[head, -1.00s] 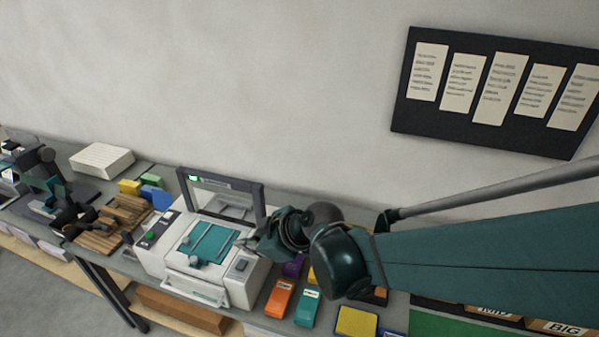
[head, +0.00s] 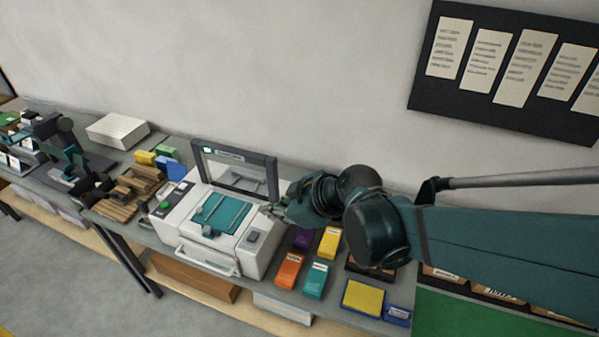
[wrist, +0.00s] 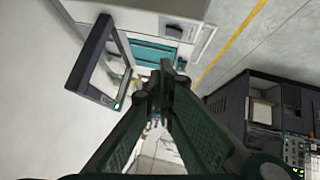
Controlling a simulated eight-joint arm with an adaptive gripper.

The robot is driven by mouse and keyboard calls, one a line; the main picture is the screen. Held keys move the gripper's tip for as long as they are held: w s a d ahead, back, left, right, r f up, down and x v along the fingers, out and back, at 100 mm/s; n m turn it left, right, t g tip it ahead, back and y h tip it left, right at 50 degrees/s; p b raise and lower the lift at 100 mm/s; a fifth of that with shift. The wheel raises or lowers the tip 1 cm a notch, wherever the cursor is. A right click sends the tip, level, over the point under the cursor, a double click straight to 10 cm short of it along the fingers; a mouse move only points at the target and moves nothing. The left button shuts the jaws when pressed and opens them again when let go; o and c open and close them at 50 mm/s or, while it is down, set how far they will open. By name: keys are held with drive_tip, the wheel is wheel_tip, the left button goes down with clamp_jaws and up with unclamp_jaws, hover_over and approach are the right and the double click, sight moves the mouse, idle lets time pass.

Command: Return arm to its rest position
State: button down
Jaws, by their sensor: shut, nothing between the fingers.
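My gripper (head: 270,210) is at the end of my dark teal arm, just right of the white printer-like machine (head: 262,240) and above the bench. In the wrist view my gripper's two fingers (wrist: 167,68) come together at the tips with nothing between them. The machine (wrist: 140,20) shows beyond the fingertips there, with its teal bed and its dark-framed raised lid (wrist: 90,60). The gripper appears clear of the machine in the head view, though the exact gap is hard to judge.
Wooden blocks (head: 130,190) lie left of the machine. The wall above is clear up to the dark notice board (head: 420,95).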

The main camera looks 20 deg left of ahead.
idle(0.3)
drive_tip(key=w+d+m+t+h+b, duration=0.25)
drive_tip(key=d+m, duration=0.25)
drive_tip(key=d, duration=0.9)
drive_tip(key=s+d+m+t+h+b, duration=0.1)
drive_tip(key=d+m, duration=0.6)
drive_tip(key=d, duration=1)
drive_tip(key=s+d+f+m+t+h+b, duration=0.1)
drive_tip(key=s+d+m+h+b, duration=0.2)
drive_tip(key=d, duration=1.5)
drive_tip(key=s+m+h, duration=0.2)
drive_tip(key=m, duration=0.2)
drive_tip(key=shift+s+f+t, duration=0.2)
drive_tip(key=shift+s+t, duration=0.05)
drive_tip(key=shift+t, duration=0.1)
